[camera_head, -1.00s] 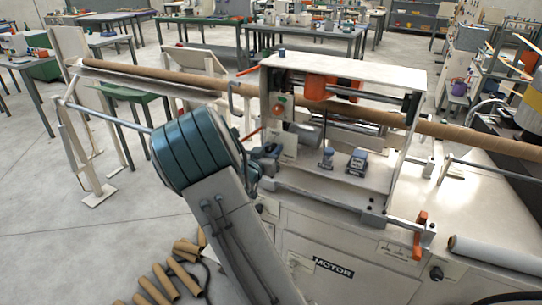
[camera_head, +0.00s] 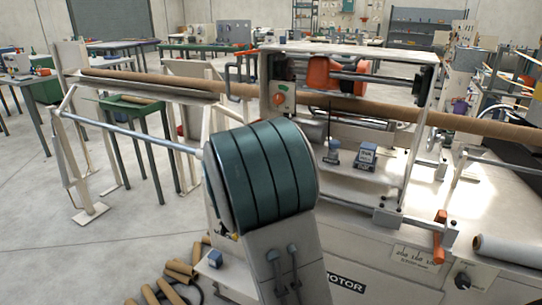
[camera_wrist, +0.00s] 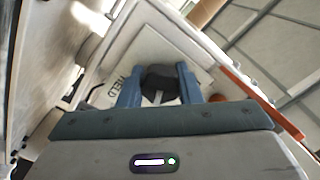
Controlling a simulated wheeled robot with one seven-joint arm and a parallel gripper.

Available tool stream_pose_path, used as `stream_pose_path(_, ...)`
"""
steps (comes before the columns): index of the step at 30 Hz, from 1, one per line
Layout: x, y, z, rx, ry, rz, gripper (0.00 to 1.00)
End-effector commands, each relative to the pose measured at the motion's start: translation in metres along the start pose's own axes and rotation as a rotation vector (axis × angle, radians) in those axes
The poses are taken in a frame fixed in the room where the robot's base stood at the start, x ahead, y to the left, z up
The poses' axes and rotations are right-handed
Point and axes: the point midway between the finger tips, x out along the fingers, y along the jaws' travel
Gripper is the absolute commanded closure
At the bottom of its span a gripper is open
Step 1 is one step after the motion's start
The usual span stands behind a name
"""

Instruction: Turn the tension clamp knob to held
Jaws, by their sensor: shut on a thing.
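In the wrist view, my gripper (camera_wrist: 158,84) has its two blue fingers on either side of a dark round knob (camera_wrist: 161,76) and is shut on it. A light pointer mark shows on the knob's near side. The knob sits on a pale plate (camera_wrist: 150,48). The word HELD is printed on the plate just left of the left finger; other lettering is hidden.
In the wrist view, an orange-red bar (camera_wrist: 247,90) runs close to the right of the plate. In the head view, a long cardboard tube (camera_head: 450,120) crosses the machine. Cardboard cores (camera_head: 180,270) lie on the floor. Another black knob (camera_head: 463,281) is at the machine's lower right.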

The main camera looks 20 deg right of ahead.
Motion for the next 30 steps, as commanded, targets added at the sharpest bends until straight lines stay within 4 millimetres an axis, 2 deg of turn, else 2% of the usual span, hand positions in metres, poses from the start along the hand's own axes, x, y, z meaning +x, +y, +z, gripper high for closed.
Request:
stream_pose_path(1,0.0001,0.0046,0.0044,0.047,0.001,-0.002,0.92)
stream_pose_path(21,-0.0001,0.0028,0.0033,0.67,-0.001,-0.002,0.92)
stream_pose_path(30,-0.0002,0.0009,0.0023,0.869,-0.002,-0.001,0.92)
